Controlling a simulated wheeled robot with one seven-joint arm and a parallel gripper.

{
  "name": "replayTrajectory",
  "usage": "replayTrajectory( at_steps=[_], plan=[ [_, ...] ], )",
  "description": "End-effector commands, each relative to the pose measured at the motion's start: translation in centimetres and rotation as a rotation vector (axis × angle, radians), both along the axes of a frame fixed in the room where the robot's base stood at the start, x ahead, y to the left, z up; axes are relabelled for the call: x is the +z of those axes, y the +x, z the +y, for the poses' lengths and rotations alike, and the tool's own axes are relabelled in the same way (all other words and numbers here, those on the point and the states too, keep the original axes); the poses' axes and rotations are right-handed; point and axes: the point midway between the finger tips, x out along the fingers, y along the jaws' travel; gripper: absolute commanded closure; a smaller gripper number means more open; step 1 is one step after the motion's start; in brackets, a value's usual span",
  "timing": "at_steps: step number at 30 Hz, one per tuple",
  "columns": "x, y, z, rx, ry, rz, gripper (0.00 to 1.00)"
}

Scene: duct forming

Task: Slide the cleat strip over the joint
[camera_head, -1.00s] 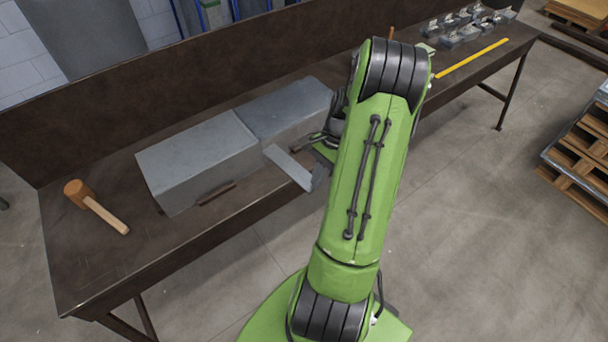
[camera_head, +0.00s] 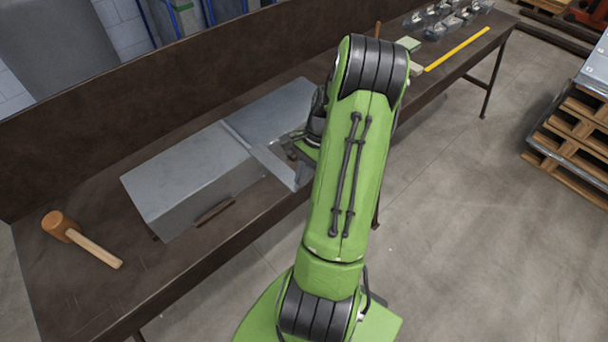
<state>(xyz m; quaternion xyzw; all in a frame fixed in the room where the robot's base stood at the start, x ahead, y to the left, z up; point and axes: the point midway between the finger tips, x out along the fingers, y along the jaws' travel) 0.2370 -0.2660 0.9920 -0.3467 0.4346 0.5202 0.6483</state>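Two grey sheet-metal duct sections stand end to end on the bench, a left one (camera_head: 185,178) and a right one (camera_head: 275,105). The pale cleat strip (camera_head: 262,155) runs along the seam between them, from near the back top edge to past the front edge. Its near end widens beside my gripper. I cannot tell how closely it sits on the joint. My gripper (camera_head: 298,150) is at the front of the right duct section, next to the strip. My green arm hides much of it, and its fingers are too small and dark to read.
The dark bench (camera_head: 160,285) has a raised back panel (camera_head: 130,105). A wooden mallet (camera_head: 85,240) lies at its left end. A yellow ruler (camera_head: 457,49) and several small metal parts (camera_head: 440,18) lie at the far right. Pallets (camera_head: 578,135) stand on the floor at right.

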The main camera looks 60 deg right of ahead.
Motion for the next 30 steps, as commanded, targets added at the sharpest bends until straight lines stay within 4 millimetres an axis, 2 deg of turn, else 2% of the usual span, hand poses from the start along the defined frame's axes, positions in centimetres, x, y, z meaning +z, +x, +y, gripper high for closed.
replayTrajectory(
  at_steps=[17, 30],
  plan=[
    [-0.83, 0.08, 0.09, -0.013, -0.001, -0.015, 1.0],
    [-0.7, 0.0, 0.05, -0.013, -0.001, -0.015, 1.0]
  ],
)
